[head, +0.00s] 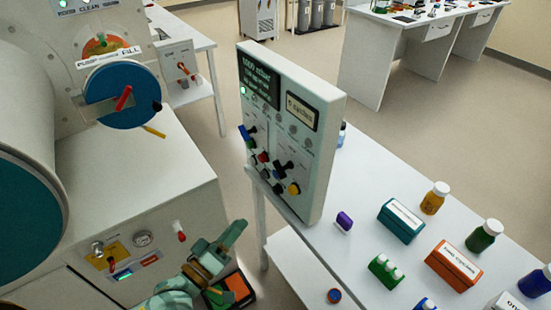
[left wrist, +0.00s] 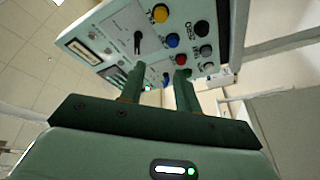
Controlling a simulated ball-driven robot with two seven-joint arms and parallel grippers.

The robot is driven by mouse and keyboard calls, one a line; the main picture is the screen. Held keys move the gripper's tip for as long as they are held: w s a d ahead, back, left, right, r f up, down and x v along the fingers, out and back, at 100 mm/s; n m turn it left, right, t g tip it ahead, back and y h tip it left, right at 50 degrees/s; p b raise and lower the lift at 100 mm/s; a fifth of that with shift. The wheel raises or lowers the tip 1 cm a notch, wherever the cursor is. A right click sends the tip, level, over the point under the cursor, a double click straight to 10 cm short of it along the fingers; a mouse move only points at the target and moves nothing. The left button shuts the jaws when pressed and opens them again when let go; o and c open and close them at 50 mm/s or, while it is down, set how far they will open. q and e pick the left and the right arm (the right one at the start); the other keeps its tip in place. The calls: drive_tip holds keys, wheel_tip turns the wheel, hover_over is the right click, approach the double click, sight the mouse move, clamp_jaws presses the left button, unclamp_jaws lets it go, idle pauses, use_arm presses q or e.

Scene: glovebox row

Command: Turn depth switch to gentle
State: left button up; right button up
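The control panel (head: 313,150) is a pale upright box at the end of the white bench, with a "1000 mbar" display (head: 258,75). Black switches (head: 283,168) and coloured buttons sit low on its face. Their labels are too small to read, so I cannot tell which is the depth switch. My left gripper (head: 232,235) is below and left of the panel, apart from it. In the left wrist view its two fingers (left wrist: 158,88) are spread and empty, with the panel face (left wrist: 115,35) and a black pointer switch (left wrist: 137,42) beyond them. My right gripper is not in view.
The white bench (head: 350,195) right of the panel carries a teal box (head: 401,220), an orange box (head: 453,266), and several bottles and vials. A glovebox chamber with a blue round door (head: 122,95) stands at left. Floor shows between chamber and panel.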

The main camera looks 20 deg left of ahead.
use_arm(q)
approach(276, 171)
drive_tip(key=shift+n+t, duration=0.4)
drive_tip(key=x, duration=1)
drive_tip(key=shift+w+d+f, duration=0.2)
drive_tip(key=shift+w+f, duration=0.1)
drive_tip(key=shift+w, duration=0.1)
clamp_jaws()
